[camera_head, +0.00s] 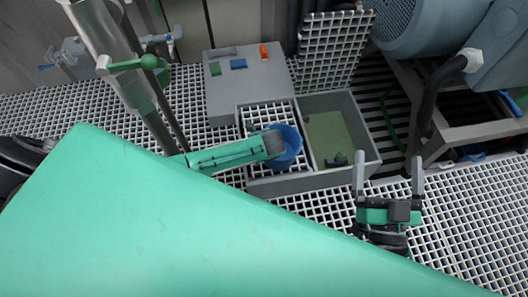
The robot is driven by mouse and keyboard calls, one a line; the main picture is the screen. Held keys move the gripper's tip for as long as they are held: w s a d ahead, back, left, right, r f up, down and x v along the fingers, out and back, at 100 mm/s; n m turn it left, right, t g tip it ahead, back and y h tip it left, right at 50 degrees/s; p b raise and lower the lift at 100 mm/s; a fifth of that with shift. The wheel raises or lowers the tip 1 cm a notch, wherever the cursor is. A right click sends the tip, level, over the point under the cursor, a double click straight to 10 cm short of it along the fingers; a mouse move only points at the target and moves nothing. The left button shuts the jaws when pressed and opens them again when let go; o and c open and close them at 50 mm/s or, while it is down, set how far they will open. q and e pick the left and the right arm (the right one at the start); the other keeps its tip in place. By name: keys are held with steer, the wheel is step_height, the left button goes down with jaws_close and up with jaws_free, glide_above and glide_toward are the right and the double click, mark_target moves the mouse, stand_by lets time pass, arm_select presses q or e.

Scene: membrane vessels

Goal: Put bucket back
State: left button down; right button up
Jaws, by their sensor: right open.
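A blue bucket (291,147) is at the left compartment of a grey two-part box (282,184), close to the divider. I cannot tell whether it rests on the compartment's grid floor or hangs above it. My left gripper (273,144) reaches in from the left with its dark end over the bucket, hiding part of it. Its fingers are not clear, so I cannot tell whether it grips the bucket. My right gripper (388,172) is open and empty, in front of the box's right corner, with its two fingers apart.
The box's right compartment (326,132) has a greenish floor and a small dark item at its front. A grey panel (250,88) with coloured parts stands behind. A pipe with a green valve handle (134,65) is at left. Blue-grey machinery (425,25) stands at right. The floor is white grating.

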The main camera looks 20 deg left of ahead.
arm_select(q)
steer(key=shift+f, duration=0.25)
steer(key=shift+f, duration=0.25)
steer(key=c, duration=1.6)
jaws_free()
